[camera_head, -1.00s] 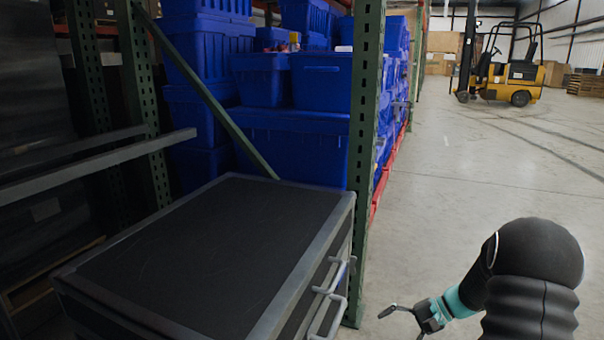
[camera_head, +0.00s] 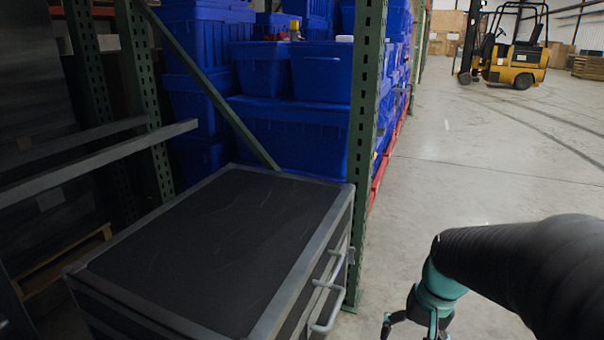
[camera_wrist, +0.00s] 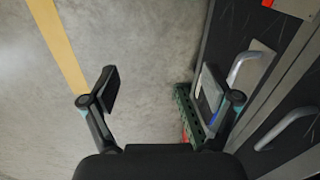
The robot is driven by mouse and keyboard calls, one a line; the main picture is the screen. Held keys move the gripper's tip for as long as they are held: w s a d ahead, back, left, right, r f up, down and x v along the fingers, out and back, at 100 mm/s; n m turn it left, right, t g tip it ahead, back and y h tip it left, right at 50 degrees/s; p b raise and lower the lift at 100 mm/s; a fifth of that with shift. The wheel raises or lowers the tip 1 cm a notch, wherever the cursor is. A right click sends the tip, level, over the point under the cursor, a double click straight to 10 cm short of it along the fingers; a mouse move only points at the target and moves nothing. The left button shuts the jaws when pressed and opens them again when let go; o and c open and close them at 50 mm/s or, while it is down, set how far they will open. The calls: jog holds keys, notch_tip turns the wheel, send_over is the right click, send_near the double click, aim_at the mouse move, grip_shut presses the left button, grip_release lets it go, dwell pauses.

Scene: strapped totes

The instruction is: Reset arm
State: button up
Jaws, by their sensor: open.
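My gripper (camera_head: 412,328) is at the lower right in the head view, beside the right side of a black-topped cabinet and apart from it. Its tips are partly cut off by the bottom edge. In the wrist view my gripper (camera_wrist: 158,95) has its two fingers spread wide with nothing between them. Bare concrete floor shows beyond the gap. The right finger overlaps the cabinet's side in that view; I cannot tell how near it is.
The cabinet (camera_head: 215,250) has grey handles (camera_head: 330,300) on its right side. A green rack post (camera_head: 366,130) stands behind it, with blue totes (camera_head: 290,130) stacked on the left. A yellow forklift (camera_head: 515,62) is far back. The floor (camera_head: 475,150) between is clear.

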jog(key=s+a+r+n+t+p, duration=0.2)
jog(key=s+r, duration=0.2)
jog(key=r, duration=0.3)
jog(key=s+a+r+n+t+h+p, duration=0.1)
jog(key=s+a+r+t+p, duration=0.1)
jog(key=s+r, duration=0.3)
jog(key=shift+a+r+n+t+h+p, duration=0.3)
jog(key=shift+a+r+n+t+p, duration=0.1)
jog(key=shift+r, duration=0.95)
jog(key=shift+s, duration=0.1)
